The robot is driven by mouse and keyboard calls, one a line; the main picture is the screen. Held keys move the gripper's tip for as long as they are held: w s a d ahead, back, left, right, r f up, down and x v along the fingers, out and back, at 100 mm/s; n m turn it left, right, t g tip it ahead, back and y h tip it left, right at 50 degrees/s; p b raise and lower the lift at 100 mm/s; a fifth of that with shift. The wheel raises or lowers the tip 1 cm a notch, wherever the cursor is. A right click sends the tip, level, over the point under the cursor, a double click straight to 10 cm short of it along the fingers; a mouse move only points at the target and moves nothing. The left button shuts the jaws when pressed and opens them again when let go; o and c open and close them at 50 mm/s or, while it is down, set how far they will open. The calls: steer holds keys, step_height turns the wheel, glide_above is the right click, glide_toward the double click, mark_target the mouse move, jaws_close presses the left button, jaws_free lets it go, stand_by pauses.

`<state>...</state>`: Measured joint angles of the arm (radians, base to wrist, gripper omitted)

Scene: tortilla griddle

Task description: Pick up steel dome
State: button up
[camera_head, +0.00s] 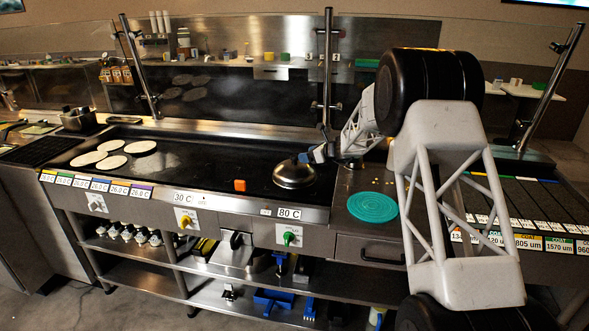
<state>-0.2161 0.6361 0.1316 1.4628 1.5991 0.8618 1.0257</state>
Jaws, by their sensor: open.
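The steel dome (293,178) is a shiny round lid. It sits on the right part of the dark griddle (205,168), near the front edge. My gripper (313,155), with dark blue fingers, is open beside the upper right of the dome, close to its top knob. I cannot tell from this view whether the fingers touch the knob or have it between them.
An orange block (240,185) lies left of the dome. Several pale tortillas (112,161) lie on the griddle's left end. A teal round mat (372,207) lies on the counter to the right. Upright metal posts (327,75) stand behind the griddle.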

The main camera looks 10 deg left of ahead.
mark_target(295, 156)
steer(key=shift+a, duration=0.15)
steer(key=shift+x, duration=1.15)
steer(key=shift+w+f, duration=0.1)
steer(key=shift+x, duration=2.55)
steer(key=shift+w, duration=0.15)
jaws_close()
